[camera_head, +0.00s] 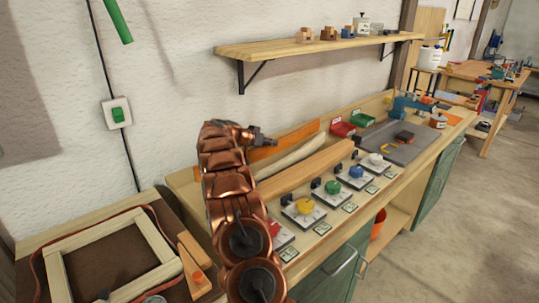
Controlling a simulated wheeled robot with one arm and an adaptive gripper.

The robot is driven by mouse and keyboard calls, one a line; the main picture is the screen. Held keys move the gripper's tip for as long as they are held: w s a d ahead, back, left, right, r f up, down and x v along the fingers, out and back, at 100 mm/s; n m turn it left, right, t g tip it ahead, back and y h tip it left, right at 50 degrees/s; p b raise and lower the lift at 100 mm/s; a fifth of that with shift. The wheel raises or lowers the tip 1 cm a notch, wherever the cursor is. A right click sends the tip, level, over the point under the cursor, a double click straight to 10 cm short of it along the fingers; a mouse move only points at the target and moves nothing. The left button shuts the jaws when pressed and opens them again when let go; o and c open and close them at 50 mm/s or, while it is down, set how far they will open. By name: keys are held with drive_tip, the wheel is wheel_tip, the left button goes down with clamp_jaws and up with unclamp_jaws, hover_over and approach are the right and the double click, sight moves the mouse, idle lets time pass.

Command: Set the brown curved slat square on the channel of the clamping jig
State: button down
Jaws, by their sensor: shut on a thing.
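My gripper (264,139) is small and dark in the head view, at the end of my copper arm. It is shut at an orange-brown slat (297,135), which I take as the brown curved slat. The slat stands on edge along the back of the bench, and my arm hides part of it. Its curve is hard to make out. A pale curved lath (293,157) and a thick tan wooden bar (312,169) lie in front of it. I cannot tell clearly which part is the clamping jig or its channel.
A row of plates with coloured knobs, including yellow (304,206) and green (333,188), lines the bench front. A grey tray (404,150) and a red bin (342,129) lie farther right. A shelf (290,48) hangs above. A belted wooden frame (62,268) lies lower left.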

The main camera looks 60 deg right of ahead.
sight(270, 155)
drive_tip(key=shift+f, duration=2.4)
drive_tip(key=c, duration=1)
unclamp_jaws()
